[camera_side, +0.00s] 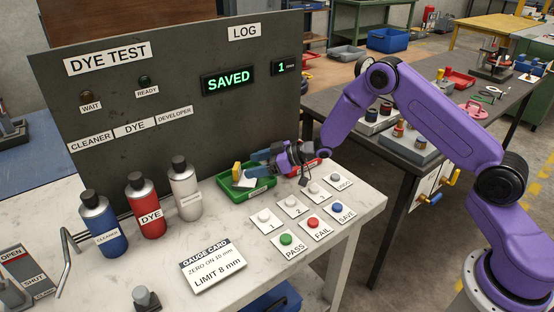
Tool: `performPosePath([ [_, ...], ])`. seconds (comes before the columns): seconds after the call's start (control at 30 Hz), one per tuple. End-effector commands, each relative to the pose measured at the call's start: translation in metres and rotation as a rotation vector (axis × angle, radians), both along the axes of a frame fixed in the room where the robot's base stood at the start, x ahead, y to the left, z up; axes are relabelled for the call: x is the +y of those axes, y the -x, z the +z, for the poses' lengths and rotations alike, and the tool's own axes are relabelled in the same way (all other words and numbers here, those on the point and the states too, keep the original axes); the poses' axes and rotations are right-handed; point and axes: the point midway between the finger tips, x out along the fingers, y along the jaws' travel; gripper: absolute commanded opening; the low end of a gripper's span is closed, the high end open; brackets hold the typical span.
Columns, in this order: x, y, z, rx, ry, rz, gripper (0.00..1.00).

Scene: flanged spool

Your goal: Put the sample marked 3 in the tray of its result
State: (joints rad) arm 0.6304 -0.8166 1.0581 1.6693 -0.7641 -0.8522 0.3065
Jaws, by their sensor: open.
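The green tray (262,188) lies on the pale bench in front of the dark panel. A small yellow piece (237,169) and a pale piece (242,183) show at its left side; no number can be read on them. The red tray (318,163) is behind and right of the green one, largely hidden by my gripper. My gripper (257,163) is open, tilted to the left, with its fingers over the green tray close to the yellow and pale pieces. Whether it touches them cannot be told. I cannot make out a sample marked 3.
The panel's display (228,81) reads SAVED and its counter (286,67) reads 1. Several buttons, including PASS (286,240), FAIL (310,223) and SAVE (338,209), sit in front of the trays. Cleaner, dye and developer cans (147,209) stand left. A gauge card (212,264) lies at the front.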

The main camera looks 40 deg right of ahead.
Motion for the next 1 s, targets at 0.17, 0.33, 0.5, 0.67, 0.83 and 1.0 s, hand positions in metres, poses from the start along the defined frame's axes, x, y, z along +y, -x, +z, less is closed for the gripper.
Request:
performPosePath([
  [0.17, -0.022, 0.021, 0.013, 0.000, 0.000, -0.002, 0.72],
  [0.33, -0.038, 0.037, 0.022, -0.001, -0.001, -0.002, 0.72],
  [0.5, -0.046, 0.046, 0.027, -0.001, 0.000, 0.000, 0.72],
  [0.67, -0.048, 0.049, 0.029, -0.001, 0.000, 0.000, 0.72],
  [0.83, -0.043, 0.051, 0.033, 0.004, 0.023, 0.001, 0.72],
  [1.0, -0.017, 0.072, 0.055, 0.047, 0.158, -0.003, 0.72],
])
